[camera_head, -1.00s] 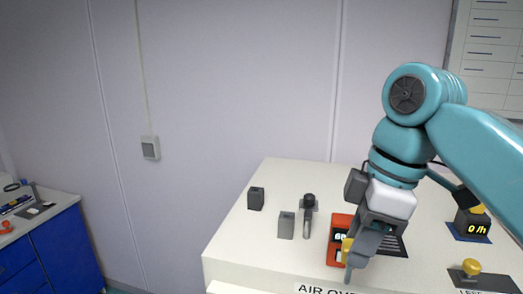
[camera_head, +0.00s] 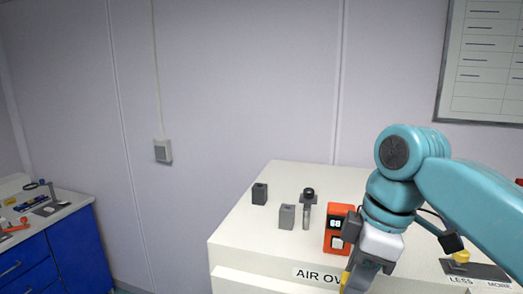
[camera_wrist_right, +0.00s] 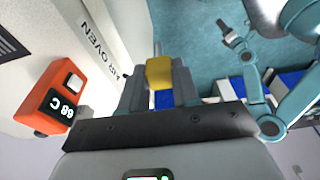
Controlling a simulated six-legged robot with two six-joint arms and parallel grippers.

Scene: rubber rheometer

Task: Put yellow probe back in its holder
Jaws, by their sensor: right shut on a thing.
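My right gripper (camera_head: 360,277) is shut on the yellow probe (camera_head: 345,278), at the front edge of the air oven in the head view. In the right wrist view the yellow probe (camera_wrist_right: 159,73) sits between the two fingers, with a thin grey rod reaching past them. On the oven top stand a dark block (camera_head: 260,194), a grey block (camera_head: 287,217) and a grey post with a black knob (camera_head: 308,208); I cannot tell which is the probe's holder. What seems to be my left gripper (camera_wrist_right: 236,37) shows small in the wrist view, its jaws unclear.
The white air oven (camera_head: 240,235) has an orange display (camera_head: 338,228) beside my right gripper. A yellow knob (camera_head: 461,256) sits at its right, by the LESS and MORE labels. A blue cabinet (camera_head: 70,250) with tools on top stands apart at the left.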

